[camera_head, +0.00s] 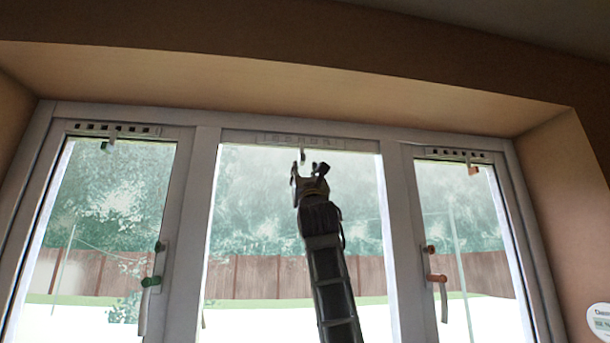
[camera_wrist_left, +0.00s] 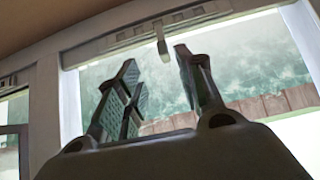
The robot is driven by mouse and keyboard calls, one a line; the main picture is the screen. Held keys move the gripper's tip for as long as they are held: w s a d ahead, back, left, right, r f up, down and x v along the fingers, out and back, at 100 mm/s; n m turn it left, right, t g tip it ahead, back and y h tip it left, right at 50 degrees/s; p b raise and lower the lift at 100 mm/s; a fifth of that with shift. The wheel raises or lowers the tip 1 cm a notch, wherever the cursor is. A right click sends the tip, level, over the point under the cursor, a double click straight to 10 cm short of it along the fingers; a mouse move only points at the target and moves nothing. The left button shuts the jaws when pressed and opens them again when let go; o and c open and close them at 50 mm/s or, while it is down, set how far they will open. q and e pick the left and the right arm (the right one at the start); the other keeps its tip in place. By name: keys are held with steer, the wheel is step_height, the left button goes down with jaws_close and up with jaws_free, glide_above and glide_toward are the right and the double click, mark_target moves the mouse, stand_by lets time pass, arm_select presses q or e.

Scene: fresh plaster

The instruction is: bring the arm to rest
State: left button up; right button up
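My left arm reaches up in front of the middle window pane in the head view, with my left gripper (camera_head: 307,170) near the top of the pane. The left wrist view shows its two dark-padded fingers (camera_wrist_left: 156,68) spread apart, with nothing between them. A small pale vent tab (camera_head: 302,156) hangs from the top of the middle frame just beyond the fingertips. In the left wrist view the tab (camera_wrist_left: 162,40) shows above the gap between the fingers. I cannot tell from these views whether they touch. My right gripper is in neither view.
A left sash with a green handle (camera_head: 151,281) and a right sash with an orange-brown handle (camera_head: 437,278) flank the middle pane. Slotted vents (camera_head: 117,129) run along the tops. A round white label (camera_head: 599,318) is on the right wall.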

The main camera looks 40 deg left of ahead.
arm_select(q)
steer(key=shift+s+d+f, duration=0.1)
steer(key=shift+s+f, duration=0.05)
steer(key=shift+f, duration=0.1)
stand_by(0.6)
